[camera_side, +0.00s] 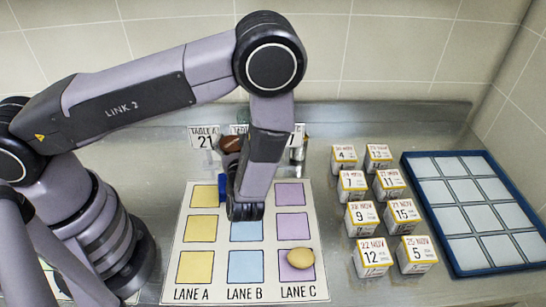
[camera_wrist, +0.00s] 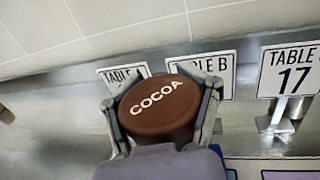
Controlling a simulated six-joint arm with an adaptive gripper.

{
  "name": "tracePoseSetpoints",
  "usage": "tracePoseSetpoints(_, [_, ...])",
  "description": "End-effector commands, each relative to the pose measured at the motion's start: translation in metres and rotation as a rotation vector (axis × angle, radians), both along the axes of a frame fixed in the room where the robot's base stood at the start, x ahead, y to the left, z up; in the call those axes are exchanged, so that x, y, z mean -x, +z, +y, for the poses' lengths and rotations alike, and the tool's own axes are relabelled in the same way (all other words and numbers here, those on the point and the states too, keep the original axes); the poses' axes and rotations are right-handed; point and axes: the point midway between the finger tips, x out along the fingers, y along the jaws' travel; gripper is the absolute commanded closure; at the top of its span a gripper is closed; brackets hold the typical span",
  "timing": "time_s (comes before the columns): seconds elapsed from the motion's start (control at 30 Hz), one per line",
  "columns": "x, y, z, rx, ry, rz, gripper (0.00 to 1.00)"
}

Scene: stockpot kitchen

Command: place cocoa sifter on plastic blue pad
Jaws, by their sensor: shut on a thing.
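The cocoa sifter, with a round brown lid marked COCOA (camera_wrist: 158,104), sits between the two fingers of my gripper (camera_wrist: 161,92) in the wrist view. The fingers are shut on it from both sides. In the side view the sifter's brown top (camera_side: 231,143) shows at the back of the mat, beside my wrist, which hides most of it and the fingers. The Lane B column holds light blue pads; the front one (camera_side: 245,267) and middle one (camera_side: 246,232) show bare, the middle one partly covered. The back of Lane B is hidden by my arm.
A yellow potato-like item (camera_side: 300,257) rests on the front purple Lane C pad. A dark blue object (camera_side: 222,188) is partly hidden beside my wrist. Table signs (camera_wrist: 290,75) stand behind the mat. Several dated boxes (camera_side: 373,254) and a blue-framed tray (camera_side: 457,251) are at right.

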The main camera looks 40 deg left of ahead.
Motion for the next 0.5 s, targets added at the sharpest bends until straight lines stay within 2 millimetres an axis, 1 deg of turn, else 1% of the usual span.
tracePoseSetpoints(0.2, [0.0, -0.03, 0.0, -0.001, -0.002, 0.002, 0.86])
tracePoseSetpoints(0.3, [0.0, -0.039, 0.0, -0.001, -0.002, 0.001, 0.86])
tracePoseSetpoints(0.5, [0.0, -0.04, 0.0, 0.001, -0.003, -0.001, 0.86])
